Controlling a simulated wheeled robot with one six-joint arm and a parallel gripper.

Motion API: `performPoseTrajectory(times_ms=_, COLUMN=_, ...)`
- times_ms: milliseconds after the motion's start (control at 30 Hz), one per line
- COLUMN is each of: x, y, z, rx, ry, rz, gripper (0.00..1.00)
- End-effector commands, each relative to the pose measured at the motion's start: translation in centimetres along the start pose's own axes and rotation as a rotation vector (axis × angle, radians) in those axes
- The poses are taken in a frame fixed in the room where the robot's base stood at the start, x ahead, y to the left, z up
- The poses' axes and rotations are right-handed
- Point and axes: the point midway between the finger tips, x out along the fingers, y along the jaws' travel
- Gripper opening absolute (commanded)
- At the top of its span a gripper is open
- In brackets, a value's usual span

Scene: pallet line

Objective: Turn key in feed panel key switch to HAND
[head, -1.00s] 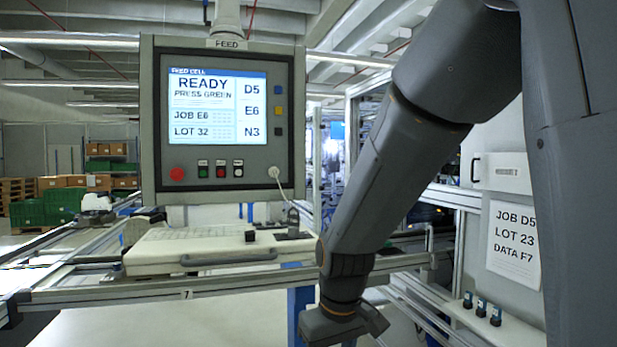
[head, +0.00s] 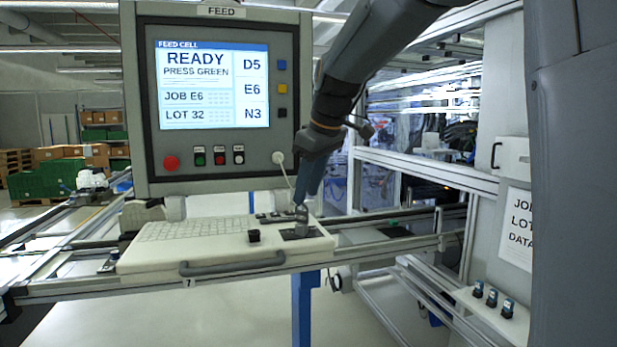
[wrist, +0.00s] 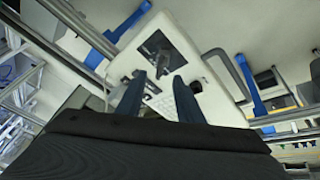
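The feed panel (head: 310,100) carries a lit screen, with a light console below it. On the console's right end is a dark plate (head: 318,232) with a small grey upright piece (head: 301,228), which looks like the key in its switch. The plate also shows in the wrist view (wrist: 158,52). My gripper (head: 308,190) hangs just above this piece, fingers pointing down. In the wrist view my gripper (wrist: 159,78) has its two blue fingers apart with nothing between them, short of the plate. Position markings and the key's angle are too small to read.
A black knob (head: 253,236) stands on the console left of the plate, beside the keyboard (head: 190,229). A grey handle (head: 232,264) runs along the front edge. A white cable (head: 287,178) hangs from the panel near my gripper. Red button (head: 171,163) and small switches sit under the screen.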

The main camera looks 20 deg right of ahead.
Motion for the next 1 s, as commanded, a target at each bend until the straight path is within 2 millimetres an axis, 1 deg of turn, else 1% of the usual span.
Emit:
performPoseTrajectory(times_ms=100, x=1.8, y=-0.1, z=0.0, rx=0.001, ry=-0.003, rz=-0.003, gripper=0.33)
performPoseTrajectory(times_ms=200, x=3.1, y=-0.1, z=0.0, rx=0.001, ry=-0.002, rz=-0.003, gripper=0.33)
performPoseTrajectory(times_ms=400, x=5.0, y=-0.1, z=-0.1, rx=0.001, ry=0.0, rz=-0.001, gripper=0.33)
performPoseTrajectory(times_ms=533, x=5.4, y=-0.2, z=-0.1, rx=0.0, ry=0.0, rz=-0.001, gripper=0.33)
performPoseTrajectory(times_ms=733, x=5.5, y=-0.2, z=-0.1, rx=0.0, ry=0.001, rz=-0.001, gripper=0.33)
performPoseTrajectory(times_ms=767, x=5.5, y=-0.2, z=-0.1, rx=0.0, ry=0.001, rz=-0.001, gripper=0.32)
performPoseTrajectory(times_ms=800, x=5.5, y=-0.2, z=-0.1, rx=0.0, ry=0.001, rz=0.0, gripper=0.25)
performPoseTrajectory(times_ms=933, x=5.4, y=-0.2, z=-0.1, rx=0.0, ry=0.001, rz=0.0, gripper=0.03)
performPoseTrajectory(times_ms=967, x=5.4, y=-0.2, z=-0.1, rx=0.0, ry=0.001, rz=0.0, gripper=0.0)
performPoseTrajectory(times_ms=1000, x=5.4, y=-0.2, z=-0.1, rx=0.0, ry=0.001, rz=0.0, gripper=0.0)
